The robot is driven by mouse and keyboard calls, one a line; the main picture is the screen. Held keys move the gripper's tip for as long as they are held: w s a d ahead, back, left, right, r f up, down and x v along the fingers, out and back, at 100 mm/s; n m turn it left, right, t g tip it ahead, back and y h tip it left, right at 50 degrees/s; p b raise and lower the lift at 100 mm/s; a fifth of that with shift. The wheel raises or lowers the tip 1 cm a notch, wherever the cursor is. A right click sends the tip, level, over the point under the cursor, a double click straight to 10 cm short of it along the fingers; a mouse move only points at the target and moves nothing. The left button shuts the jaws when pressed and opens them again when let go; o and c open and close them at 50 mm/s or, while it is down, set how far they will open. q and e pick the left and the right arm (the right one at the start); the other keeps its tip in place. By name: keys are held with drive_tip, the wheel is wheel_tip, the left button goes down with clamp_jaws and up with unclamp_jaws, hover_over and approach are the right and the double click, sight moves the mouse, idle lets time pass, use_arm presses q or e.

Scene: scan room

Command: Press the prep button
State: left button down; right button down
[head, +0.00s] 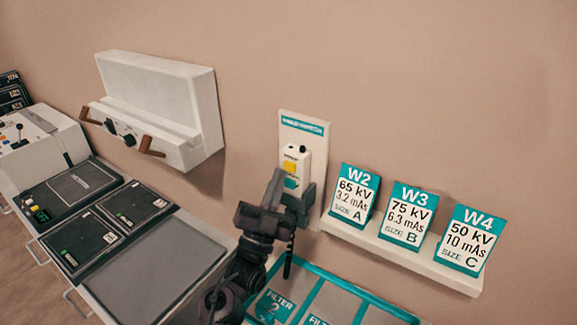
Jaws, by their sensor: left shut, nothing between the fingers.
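A white hand switch (304,158) hangs upright in a holder on a pale wall plate (315,125) with a teal heading. A yellow patch (290,166) and a teal patch (291,181) show on its front, and a small dark knob (302,149) is on top. The lettering is too small to tell which part is the prep button. My left gripper (277,182) is shut and empty, close in front of the switch's lower part, and hides some of it. I cannot tell whether it touches. My right gripper is not in view.
A wall shelf (430,266) right of the switch holds teal-topped cards W2 (354,195), W3 (408,215) and W4 (465,240). A teal filter tray (345,284) lies below. A white wall unit (160,105) and a counter with dark panels (150,270) are at left.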

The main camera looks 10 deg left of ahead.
use_arm(q)
drive_tip(key=s, duration=0.1)
drive_tip(key=s+a+p, duration=0.1)
drive_tip(key=s, duration=0.2)
drive_tip(key=shift+s+a, duration=0.35)
idle(0.6)
